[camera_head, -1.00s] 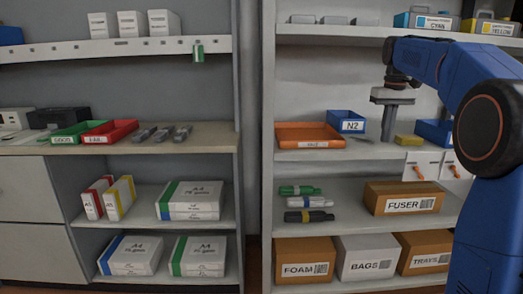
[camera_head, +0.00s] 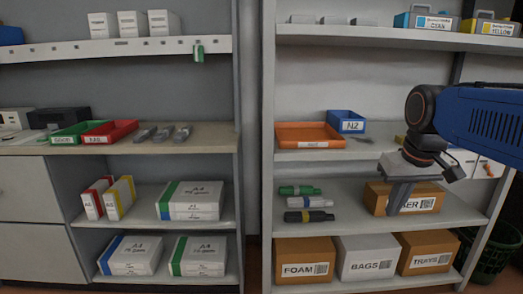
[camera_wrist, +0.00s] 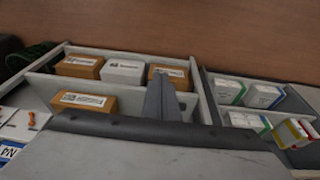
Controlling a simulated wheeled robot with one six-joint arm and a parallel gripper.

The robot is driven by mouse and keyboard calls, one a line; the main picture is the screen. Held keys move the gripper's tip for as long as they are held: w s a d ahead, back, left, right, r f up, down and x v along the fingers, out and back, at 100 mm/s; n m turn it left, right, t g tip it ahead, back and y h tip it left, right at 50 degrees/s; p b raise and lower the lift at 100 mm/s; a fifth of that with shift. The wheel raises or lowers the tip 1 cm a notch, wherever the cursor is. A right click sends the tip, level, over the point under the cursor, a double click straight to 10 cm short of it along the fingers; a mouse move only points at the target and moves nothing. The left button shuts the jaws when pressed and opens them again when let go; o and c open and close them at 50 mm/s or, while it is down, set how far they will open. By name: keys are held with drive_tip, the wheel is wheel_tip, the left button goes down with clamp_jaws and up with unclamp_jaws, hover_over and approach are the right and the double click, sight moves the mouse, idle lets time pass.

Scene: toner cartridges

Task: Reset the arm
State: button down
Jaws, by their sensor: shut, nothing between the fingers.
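My gripper (camera_head: 396,208) is on the right in the head view, pointing down in front of the brown FUSER box (camera_head: 432,203) on the right-hand shelf unit. Its grey fingers are shut with nothing between them, and they hide part of the box label. Whether they touch the box cannot be told from the head view. My blue arm reaches in from the right edge. In the wrist view my gripper (camera_wrist: 165,97) shows as dark fingers together in the middle, with shelf boxes beyond them.
The right-hand unit holds an orange tray (camera_head: 307,128), a blue N2 bin (camera_head: 346,121), several toner cartridges (camera_head: 308,202) and FOAM (camera_head: 304,257), BAGS (camera_head: 366,261) and TRAYS (camera_head: 425,253) boxes. Red (camera_head: 110,136) and green (camera_head: 70,137) trays sit left. Dark basket (camera_head: 493,250) stands lower right.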

drive_tip(key=s+a+f+t, duration=0.1)
drive_tip(key=s+a+f, duration=0.1)
drive_tip(key=s+f, duration=1.2)
drive_tip(key=shift+s+a+f+t, duration=0.25)
drive_tip(key=shift+s+f+t, duration=0.05)
drive_tip(key=shift+s+f, duration=0.05)
